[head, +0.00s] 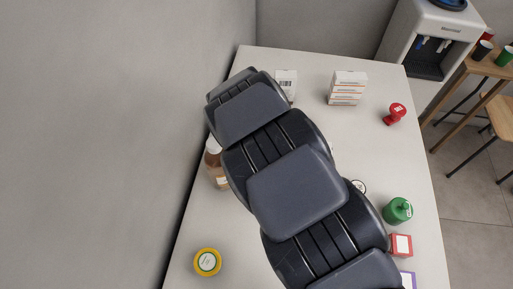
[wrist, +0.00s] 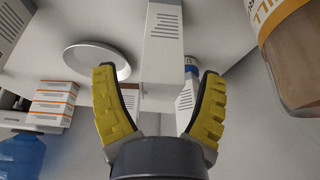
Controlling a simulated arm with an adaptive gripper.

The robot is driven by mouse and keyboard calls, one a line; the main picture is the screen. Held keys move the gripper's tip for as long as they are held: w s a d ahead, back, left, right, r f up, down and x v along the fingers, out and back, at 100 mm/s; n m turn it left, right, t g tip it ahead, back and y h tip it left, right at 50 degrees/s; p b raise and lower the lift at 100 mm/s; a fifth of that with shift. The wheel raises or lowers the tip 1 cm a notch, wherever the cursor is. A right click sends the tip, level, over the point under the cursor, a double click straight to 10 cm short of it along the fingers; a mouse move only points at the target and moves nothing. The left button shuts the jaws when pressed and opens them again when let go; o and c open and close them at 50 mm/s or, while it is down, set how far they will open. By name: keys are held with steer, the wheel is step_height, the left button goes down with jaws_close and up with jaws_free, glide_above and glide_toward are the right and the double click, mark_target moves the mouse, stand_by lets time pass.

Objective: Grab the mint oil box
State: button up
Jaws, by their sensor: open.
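My gripper (wrist: 158,73) shows in the wrist view with its two yellow-padded fingers spread apart, open. A tall white box (wrist: 163,60) with small grey print stands out between and beyond the fingertips. No contact with it shows, and I cannot read whether it is the mint oil box. Another white box (wrist: 12,22) with print is at the top left of the wrist view. In the head view a white box with a barcode (head: 287,84) stands at the far end of the counter, partly behind my arm. My arm hides the gripper there.
A brown bottle (head: 215,170) stands on the left of the counter (head: 300,60); a brown bottle (wrist: 296,55) looms close at right in the wrist view. Stacked white-and-orange boxes (head: 346,88), a red stamp-like item (head: 395,113), a green jar (head: 398,210) and a yellow-rimmed jar (head: 207,262) stand around.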

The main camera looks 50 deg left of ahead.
steer(key=shift+a+f, duration=0.1)
steer(key=shift+f, duration=0.1)
steer(key=c, duration=1.2)
steer(key=shift+r, duration=0.1)
